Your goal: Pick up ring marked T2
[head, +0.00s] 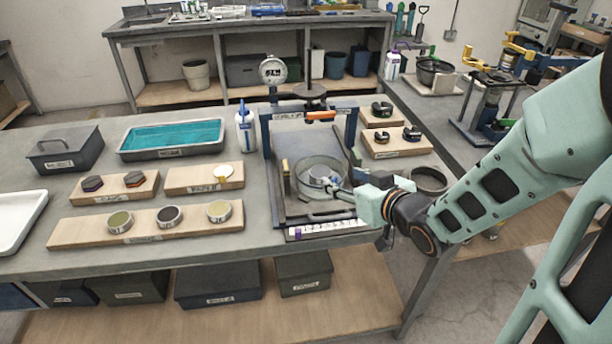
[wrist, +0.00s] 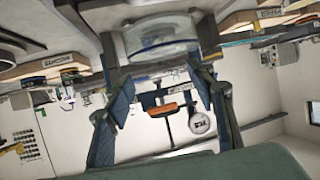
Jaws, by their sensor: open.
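Three short round pieces stand on a long wooden board at the front left of the bench: a left one (head: 119,221), a middle one (head: 169,216) and a right one (head: 219,211). Their marks are too small to read, so I cannot tell which is T2. A small metallic ring (head: 320,174) sits in the round clear-walled dish (head: 301,190) on the lever frame's base. My gripper (head: 338,187) reaches in from the right at the dish, close to this ring. In the wrist view my gripper (wrist: 163,90) is open, its fingers apart, with the dish (wrist: 160,45) beyond.
The lever frame (head: 265,150) with its posts and dial gauge (head: 272,70) rises around and behind the dish. A white bottle (head: 245,132) stands to its left. Wooden blocks with dark rings (head: 395,140) lie to the right. A teal-lined tray (head: 170,154) sits further left.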

